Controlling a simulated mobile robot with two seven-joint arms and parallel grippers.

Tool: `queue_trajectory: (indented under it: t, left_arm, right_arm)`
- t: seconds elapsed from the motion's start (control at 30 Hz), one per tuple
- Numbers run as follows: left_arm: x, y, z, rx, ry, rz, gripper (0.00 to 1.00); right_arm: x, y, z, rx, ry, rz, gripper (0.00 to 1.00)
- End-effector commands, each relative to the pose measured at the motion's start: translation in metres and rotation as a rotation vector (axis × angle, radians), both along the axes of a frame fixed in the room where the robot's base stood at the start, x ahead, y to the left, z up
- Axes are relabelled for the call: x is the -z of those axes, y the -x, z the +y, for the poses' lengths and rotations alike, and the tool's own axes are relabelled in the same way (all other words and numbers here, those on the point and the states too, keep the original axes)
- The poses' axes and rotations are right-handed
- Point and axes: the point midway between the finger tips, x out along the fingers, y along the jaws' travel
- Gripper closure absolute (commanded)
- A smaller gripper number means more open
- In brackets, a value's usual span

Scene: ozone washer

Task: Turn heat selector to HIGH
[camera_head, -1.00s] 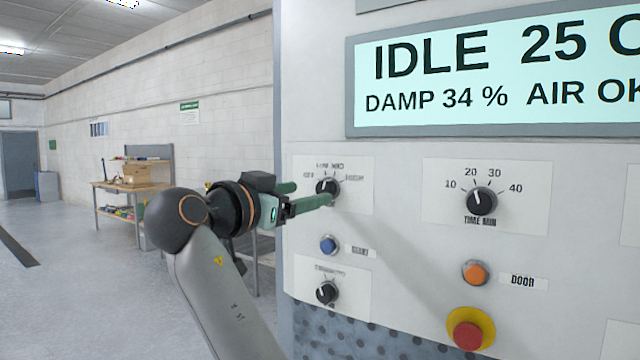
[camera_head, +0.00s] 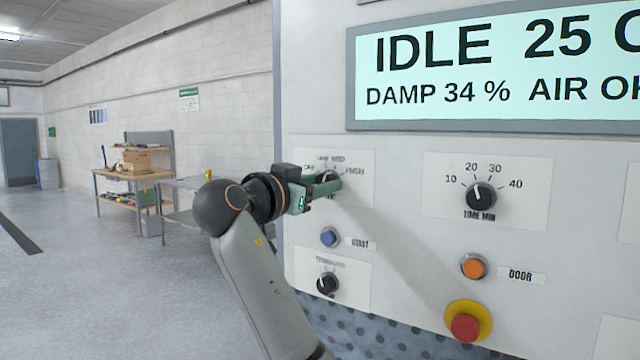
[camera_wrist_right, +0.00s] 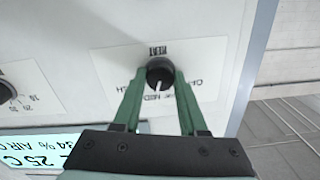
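The heat selector (camera_head: 327,176) is a round black knob on a white label plate at the panel's left. Its marks run OFF, LOW, MED, HIGH; my fingers cover part of it. My right gripper (camera_head: 330,184) is at this knob. In the right wrist view the selector (camera_wrist_right: 160,73) sits between the green fingertips of the gripper (camera_wrist_right: 161,76), one on each side, with no clear gap. This view is upside down, with the HEAT label above the knob. The white pointer line points toward the MED mark. My left gripper is out of view.
A blue START button (camera_head: 329,237) and a lower knob (camera_head: 327,284) sit below the selector. The time knob (camera_head: 481,197), orange DOOR button (camera_head: 474,266) and red stop button (camera_head: 466,327) are to the right. The display (camera_head: 500,70) is above. Open floor lies left.

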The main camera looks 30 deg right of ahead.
Motion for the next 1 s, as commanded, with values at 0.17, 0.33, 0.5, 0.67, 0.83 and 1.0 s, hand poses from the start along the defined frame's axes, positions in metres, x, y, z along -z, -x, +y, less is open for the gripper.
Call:
queue_trajectory:
  t: [0.17,0.33,0.5,0.67,0.83,1.0]
  left_arm:
    - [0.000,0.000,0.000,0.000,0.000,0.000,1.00]
    - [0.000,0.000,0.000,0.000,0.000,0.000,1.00]
    - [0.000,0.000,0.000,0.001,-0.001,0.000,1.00]
    - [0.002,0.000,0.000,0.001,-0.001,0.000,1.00]
    - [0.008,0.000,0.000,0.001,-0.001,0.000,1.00]
    - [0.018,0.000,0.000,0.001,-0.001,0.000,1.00]
  right_arm:
    - [0.000,0.000,0.000,0.000,0.000,0.000,0.80]
    - [0.000,0.000,0.000,0.000,0.000,0.000,0.99]
    - [0.000,0.000,0.000,0.000,0.000,0.000,1.00]
    - [0.001,0.000,0.001,-0.001,-0.005,-0.013,1.00]
    - [0.002,0.000,0.001,-0.002,-0.027,-0.067,1.00]
    - [0.002,0.000,0.001,-0.003,-0.070,-0.168,1.00]
